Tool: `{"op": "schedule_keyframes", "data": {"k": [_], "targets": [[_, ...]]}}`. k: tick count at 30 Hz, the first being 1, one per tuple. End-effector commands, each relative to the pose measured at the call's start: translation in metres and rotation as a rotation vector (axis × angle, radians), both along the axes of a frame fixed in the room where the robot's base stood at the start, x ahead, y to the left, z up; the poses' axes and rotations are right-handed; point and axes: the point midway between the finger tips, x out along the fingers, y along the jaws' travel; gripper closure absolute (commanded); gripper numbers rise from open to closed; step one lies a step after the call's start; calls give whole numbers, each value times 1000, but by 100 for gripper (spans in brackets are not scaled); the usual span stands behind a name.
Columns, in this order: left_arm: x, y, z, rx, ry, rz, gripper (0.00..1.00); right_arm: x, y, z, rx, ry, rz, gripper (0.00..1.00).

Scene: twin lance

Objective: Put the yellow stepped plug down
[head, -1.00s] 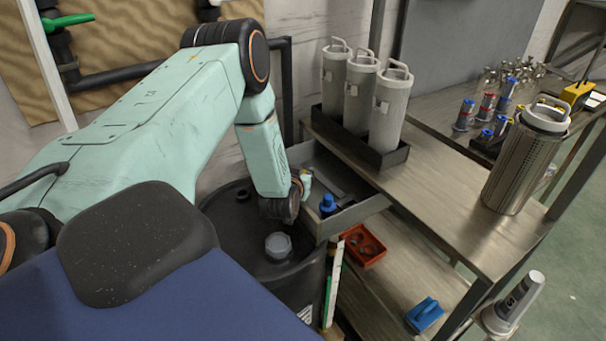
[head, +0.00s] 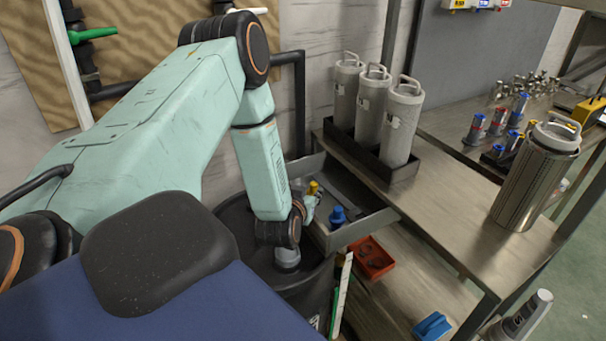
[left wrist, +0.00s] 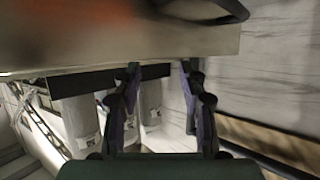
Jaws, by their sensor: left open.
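The yellow stepped plug (head: 313,187) shows only as a small yellow top in the open grey drawer (head: 368,224). Its lower part is hidden. A blue plug (head: 337,216) stands in the drawer to the right of it. My left gripper (head: 309,204) is at the drawer's left side, just in front of the yellow plug in the picture; I cannot tell whether they touch. In the left wrist view, the two fingers of the left gripper (left wrist: 160,70) are apart with nothing between them. No yellow plug shows in that view. My right gripper is not in view.
Three grey canisters (head: 371,105) stand in a black tray on the bench (head: 455,208). A perforated metal canister (head: 535,176) stands at the right. A red bin (head: 372,259) and a blue object (head: 432,327) lie below. A black drum (head: 238,218) stands beside the drawer.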

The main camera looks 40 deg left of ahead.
Motion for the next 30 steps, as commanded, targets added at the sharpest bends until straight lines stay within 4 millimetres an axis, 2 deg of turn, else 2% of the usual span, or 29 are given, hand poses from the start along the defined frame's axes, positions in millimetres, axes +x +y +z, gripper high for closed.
{"op": "schedule_keyframes", "data": {"k": [3,9,30], "targets": [[-17,-10,9,-3,2,1,58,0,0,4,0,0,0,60],[-34,-19,16,-1,0,0,58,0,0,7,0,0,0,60],[-40,-22,18,0,1,0,58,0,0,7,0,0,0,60]]}}
